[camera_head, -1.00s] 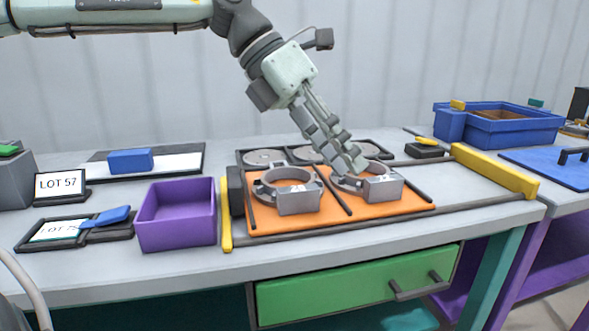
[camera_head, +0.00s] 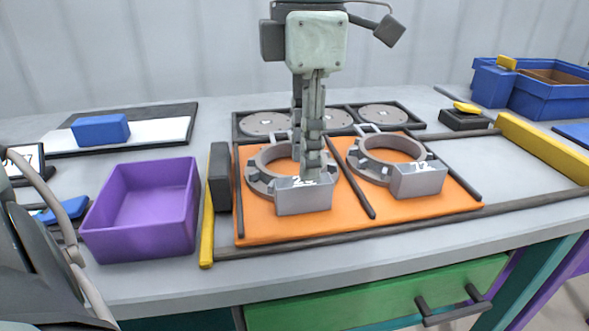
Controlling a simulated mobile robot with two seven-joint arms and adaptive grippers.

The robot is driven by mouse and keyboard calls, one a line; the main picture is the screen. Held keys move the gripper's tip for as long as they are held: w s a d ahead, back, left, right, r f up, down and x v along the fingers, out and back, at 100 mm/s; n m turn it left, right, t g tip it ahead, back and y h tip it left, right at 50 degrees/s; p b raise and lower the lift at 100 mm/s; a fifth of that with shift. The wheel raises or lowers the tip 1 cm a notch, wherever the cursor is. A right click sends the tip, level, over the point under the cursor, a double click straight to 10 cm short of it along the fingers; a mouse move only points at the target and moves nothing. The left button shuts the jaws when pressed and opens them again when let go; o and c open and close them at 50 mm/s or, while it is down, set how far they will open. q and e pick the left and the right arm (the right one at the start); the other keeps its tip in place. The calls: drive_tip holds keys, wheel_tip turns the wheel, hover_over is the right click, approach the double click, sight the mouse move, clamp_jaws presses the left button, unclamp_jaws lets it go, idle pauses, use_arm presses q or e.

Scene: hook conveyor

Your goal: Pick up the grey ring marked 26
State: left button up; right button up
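Two grey rings with block-shaped tabs lie on the orange mat (camera_head: 350,225). The left ring (camera_head: 258,178) has a tag block (camera_head: 304,198) whose mark is partly covered by my gripper. My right gripper is out of view.
A purple bin (camera_head: 145,212) stands left of the mat, with a yellow bar (camera_head: 207,225) and a dark block (camera_head: 220,178) between. Several grey discs sit in a dark rack (camera_head: 415,124) behind. A blue crate (camera_head: 548,100) is at the back right.

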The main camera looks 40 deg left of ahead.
sight(290, 196)
use_arm(q)
wheel_tip(290, 196, down, 4)
drive_tip(key=shift+s+a+r, duration=0.1)
drive_tip(key=shift+r, duration=0.1)
drive_tip(key=shift+f, duration=0.15)
clamp_jaws()
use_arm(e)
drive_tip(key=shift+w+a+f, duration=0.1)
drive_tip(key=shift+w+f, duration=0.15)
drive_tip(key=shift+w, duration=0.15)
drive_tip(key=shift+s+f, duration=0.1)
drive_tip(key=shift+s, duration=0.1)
